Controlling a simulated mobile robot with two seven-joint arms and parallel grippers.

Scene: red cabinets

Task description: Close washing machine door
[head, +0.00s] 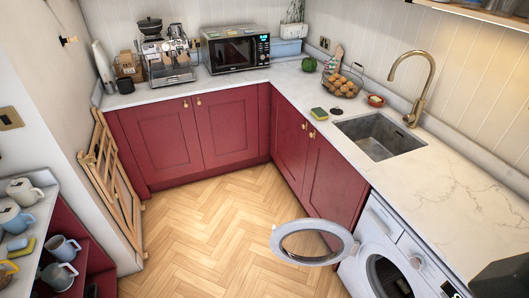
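The washing machine (378,222) is white and stands under the counter at the lower right, partly cut off by the bottom edge. Its round door (345,251), a pale ring with a see-through middle, is wide open. It sticks out to the left of the machine over the floor. The dark round drum opening (388,280) is uncovered. Neither of my grippers can be made out in the head view.
Wooden floor (200,235) is clear left of the door. Red cabinets (335,180) adjoin the machine under a pale counter (450,185). A shelf with mugs (60,247) stands at the lower left. A dark object (502,277), unclear, shows at the lower right.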

